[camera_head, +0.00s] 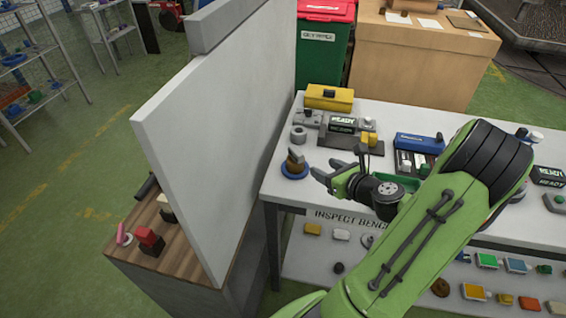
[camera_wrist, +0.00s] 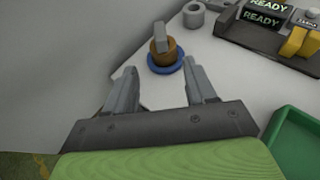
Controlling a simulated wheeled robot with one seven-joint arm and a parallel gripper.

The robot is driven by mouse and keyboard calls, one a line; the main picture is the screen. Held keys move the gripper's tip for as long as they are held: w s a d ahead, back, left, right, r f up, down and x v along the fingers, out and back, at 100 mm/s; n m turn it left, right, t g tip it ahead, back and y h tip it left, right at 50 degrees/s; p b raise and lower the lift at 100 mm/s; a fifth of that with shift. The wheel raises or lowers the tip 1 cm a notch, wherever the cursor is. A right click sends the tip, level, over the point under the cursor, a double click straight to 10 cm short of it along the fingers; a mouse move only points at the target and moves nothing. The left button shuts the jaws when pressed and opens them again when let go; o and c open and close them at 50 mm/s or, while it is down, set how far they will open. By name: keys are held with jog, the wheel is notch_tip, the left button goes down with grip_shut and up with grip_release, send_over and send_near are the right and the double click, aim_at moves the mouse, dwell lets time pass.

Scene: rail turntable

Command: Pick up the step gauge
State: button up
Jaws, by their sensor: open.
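The step gauge appears to be the stepped piece (camera_head: 295,165) on the white bench, near the bench's left end. It has a round blue base, a brown-orange round middle and a grey upright top. In the wrist view the same piece (camera_wrist: 163,48) stands upright, just beyond the fingertips and between their lines. My gripper (camera_head: 326,176) is open and empty, to the right of the piece in the head view. Its two grey fingers show apart in the wrist view (camera_wrist: 160,84). They do not appear to touch the piece.
A tall pale panel (camera_head: 215,130) rises close on the left of the bench. A grey ring (camera_head: 298,135) and a unit marked READY (camera_head: 343,123) stand behind the piece. A green tray (camera_wrist: 298,142) lies right of my gripper. A yellow box (camera_head: 329,97) sits farther back.

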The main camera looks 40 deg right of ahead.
aim_at(300, 155)
jog(key=b+x, duration=0.1)
jog(key=x, duration=1.3)
jog(key=shift+w, duration=0.25)
jog(key=shift+s, duration=0.15)
jog(key=shift+c, duration=0.7)
grip_shut()
